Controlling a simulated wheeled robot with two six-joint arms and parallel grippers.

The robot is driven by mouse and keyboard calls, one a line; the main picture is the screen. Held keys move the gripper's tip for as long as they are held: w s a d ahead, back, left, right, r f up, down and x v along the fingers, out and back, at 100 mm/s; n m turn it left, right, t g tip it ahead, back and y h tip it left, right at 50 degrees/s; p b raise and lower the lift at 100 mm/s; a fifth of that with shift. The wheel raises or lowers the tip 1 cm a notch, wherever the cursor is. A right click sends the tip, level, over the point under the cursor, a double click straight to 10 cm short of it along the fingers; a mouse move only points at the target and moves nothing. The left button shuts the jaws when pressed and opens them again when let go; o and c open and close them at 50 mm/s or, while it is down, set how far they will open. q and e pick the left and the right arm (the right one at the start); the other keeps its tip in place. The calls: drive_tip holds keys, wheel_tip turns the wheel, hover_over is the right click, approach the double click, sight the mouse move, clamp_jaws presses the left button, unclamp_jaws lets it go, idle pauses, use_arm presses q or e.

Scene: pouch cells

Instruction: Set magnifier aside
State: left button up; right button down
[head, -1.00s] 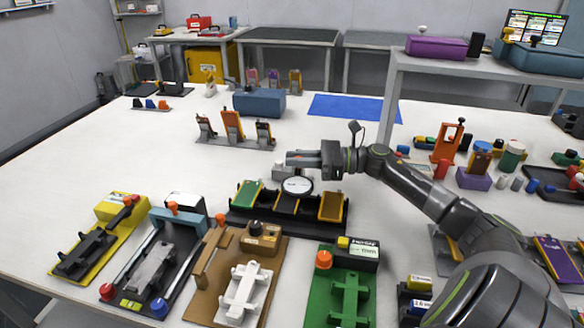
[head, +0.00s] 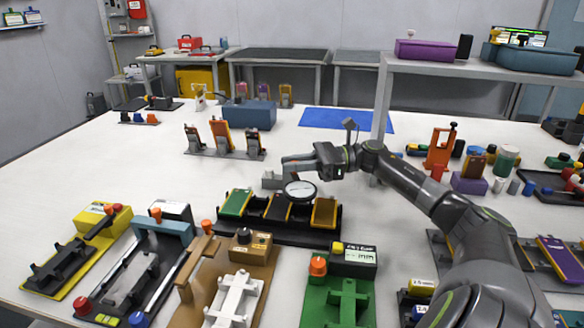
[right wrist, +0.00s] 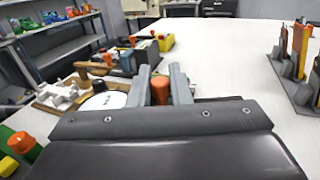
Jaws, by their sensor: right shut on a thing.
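The magnifier (head: 300,190) is a round pale disc with a dark rim. In the head view it is in front of my right gripper (head: 272,171), above the back edge of a black tray (head: 330,238). My right gripper is shut on the magnifier; the exact grip point is hard to see. In the right wrist view the pale disc (right wrist: 103,101) shows just left of the two grey fingers (right wrist: 160,85), and an orange piece (right wrist: 160,91) shows between them. My left gripper is out of view.
The tray holds a green cell (head: 236,203), a dark one and a yellow one (head: 324,212). Several fixtures line the front edge. Three upright stands (head: 221,136) are behind to the left. A blue mat (head: 347,120) and bare white table lie further back.

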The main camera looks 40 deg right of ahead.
idle(0.6)
drive_tip(key=c, duration=1.4)
unclamp_jaws()
drive_tip(key=shift+d, duration=0.1)
